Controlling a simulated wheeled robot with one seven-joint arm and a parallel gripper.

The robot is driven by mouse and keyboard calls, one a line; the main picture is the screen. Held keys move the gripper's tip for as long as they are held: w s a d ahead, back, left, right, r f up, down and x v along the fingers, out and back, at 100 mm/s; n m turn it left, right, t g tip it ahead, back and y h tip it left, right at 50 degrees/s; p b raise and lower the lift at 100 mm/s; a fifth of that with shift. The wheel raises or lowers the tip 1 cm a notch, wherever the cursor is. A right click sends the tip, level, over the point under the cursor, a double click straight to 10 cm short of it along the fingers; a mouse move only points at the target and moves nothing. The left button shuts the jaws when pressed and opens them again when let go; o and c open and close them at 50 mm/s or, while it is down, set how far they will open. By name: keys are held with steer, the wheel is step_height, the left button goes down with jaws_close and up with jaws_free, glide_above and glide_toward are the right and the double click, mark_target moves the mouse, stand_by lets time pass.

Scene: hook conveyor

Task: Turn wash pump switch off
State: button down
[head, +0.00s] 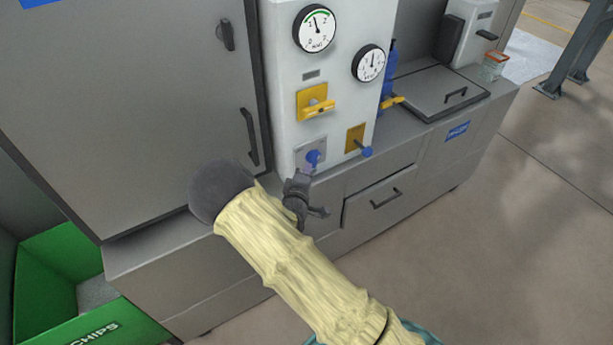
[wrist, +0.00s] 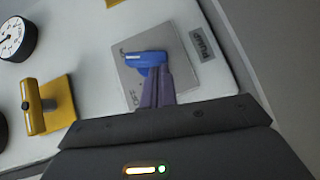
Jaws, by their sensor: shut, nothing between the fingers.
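The wash pump switch is a blue knob (head: 313,157) on a small grey plate (head: 304,148), low on the white panel. In the wrist view the blue knob (wrist: 146,58) points sideways across its plate (wrist: 184,60), and a "PUMP" label (wrist: 202,44) is beside the plate. My gripper (head: 306,172) is just below the knob in the head view. In the wrist view its fingers (wrist: 154,80) are closed together, with their tips right at the knob's underside. They hold nothing. Whether they touch the knob, I cannot tell.
Above the switch are a yellow handle (head: 318,108) and two dial gauges (head: 316,28) (head: 370,63). A blue-tipped lever (head: 366,151) on a yellow plate is to the right. A grey cabinet door (head: 140,110) stands left, and drawers (head: 380,200) lie below.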

steer(key=shift+w+d+f+n+t+y+b, duration=0.25)
steer(key=shift+d+f+n+t+y+b, duration=0.25)
steer(key=shift+n+t+b, duration=1.25)
steer(key=shift+w+d+f+n+t+y+b, duration=0.3)
steer(key=shift+f+n+t+y+b, duration=0.5)
steer(key=shift+n+b, duration=1.7)
steer(key=shift+w+d+f+n+t+y+b, duration=0.3)
steer(key=shift+n+t+b, duration=1.15)
steer(key=shift+b, duration=1.45)
steer(key=shift+d, duration=0.1)
steer(key=a+f+b+v, duration=0.1)
steer(key=a+b+v, duration=0.1)
steer(key=v, duration=1.1)
steer(key=shift+w+a+b, duration=0.25)
steer(key=shift+w+b, duration=0.1)
steer(key=shift+b, duration=0.3)
